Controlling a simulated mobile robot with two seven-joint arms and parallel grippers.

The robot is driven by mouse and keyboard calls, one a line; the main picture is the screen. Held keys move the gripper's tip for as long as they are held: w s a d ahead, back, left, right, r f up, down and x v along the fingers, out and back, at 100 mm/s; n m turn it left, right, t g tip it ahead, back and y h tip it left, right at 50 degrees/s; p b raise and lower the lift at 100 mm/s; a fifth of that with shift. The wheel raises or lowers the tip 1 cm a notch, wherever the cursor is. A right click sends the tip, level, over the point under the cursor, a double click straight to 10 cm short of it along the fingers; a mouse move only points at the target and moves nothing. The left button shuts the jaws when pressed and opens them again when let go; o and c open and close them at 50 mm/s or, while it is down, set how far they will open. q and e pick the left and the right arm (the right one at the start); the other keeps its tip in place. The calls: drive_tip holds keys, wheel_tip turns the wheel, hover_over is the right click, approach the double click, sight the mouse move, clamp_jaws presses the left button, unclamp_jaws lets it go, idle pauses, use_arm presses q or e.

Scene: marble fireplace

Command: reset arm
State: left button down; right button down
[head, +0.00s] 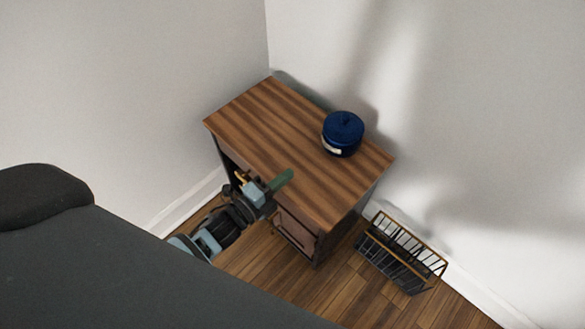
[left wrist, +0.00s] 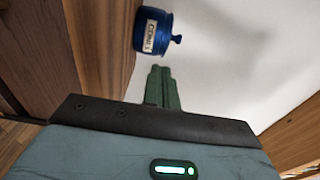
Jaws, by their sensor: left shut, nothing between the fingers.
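My left gripper (head: 281,180) is in front of the wooden desk, with its green fingers close to the desktop's front edge. In the left wrist view the green fingers (left wrist: 161,88) lie side by side, shut, with nothing between them. The left arm comes in from the lower left of the head view. I cannot tell whether the gripper touches the desk. My right gripper is not in view.
The wooden desk (head: 270,118) stands in a corner between white walls. A blue lidded jar (head: 342,130) with a pale label sits on it; it also shows in the left wrist view (left wrist: 153,30). A black wire rack (head: 398,255) stands on the wood floor to its right.

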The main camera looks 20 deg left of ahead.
use_arm(q)
drive_tip(key=shift+s, duration=0.1)
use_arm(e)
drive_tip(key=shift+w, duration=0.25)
